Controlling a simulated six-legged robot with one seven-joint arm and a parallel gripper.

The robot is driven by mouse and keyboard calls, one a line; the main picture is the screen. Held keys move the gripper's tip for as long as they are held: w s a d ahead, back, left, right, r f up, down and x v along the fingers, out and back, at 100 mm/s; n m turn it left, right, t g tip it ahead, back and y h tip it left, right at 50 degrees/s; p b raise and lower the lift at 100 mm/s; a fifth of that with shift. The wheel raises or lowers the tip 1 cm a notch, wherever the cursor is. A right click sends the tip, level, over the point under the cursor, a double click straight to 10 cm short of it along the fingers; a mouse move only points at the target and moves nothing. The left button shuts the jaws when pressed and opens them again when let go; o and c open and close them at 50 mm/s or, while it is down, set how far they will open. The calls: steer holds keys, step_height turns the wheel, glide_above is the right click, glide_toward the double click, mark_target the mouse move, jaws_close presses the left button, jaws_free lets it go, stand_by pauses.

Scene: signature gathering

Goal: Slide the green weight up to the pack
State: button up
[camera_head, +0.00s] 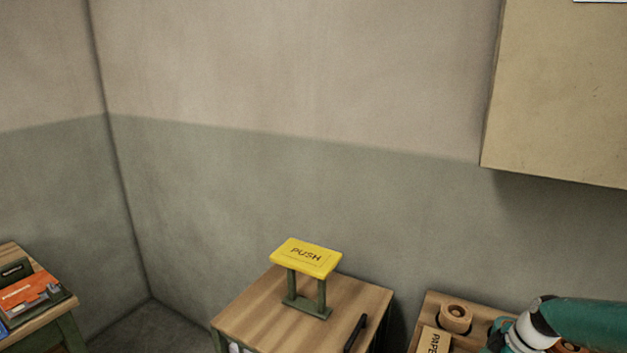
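A small dark green block (15,270) lies on the table at the far left; it looks like the green weight. In front of it is an orange pack (29,292) with pale lettering. They look close together, but I cannot tell whether they touch. My teal and white arm enters at the lower right; my gripper is not visible in this view.
A wooden table (255,295) in the middle holds a yellow PUSH sign (306,255) on a green stand and a black pen (355,333). At the right, a wooden tray (432,312) holds a round wooden piece (455,318). A beige cabinet (560,100) overhangs the upper right. A gap separates the left and middle tables.

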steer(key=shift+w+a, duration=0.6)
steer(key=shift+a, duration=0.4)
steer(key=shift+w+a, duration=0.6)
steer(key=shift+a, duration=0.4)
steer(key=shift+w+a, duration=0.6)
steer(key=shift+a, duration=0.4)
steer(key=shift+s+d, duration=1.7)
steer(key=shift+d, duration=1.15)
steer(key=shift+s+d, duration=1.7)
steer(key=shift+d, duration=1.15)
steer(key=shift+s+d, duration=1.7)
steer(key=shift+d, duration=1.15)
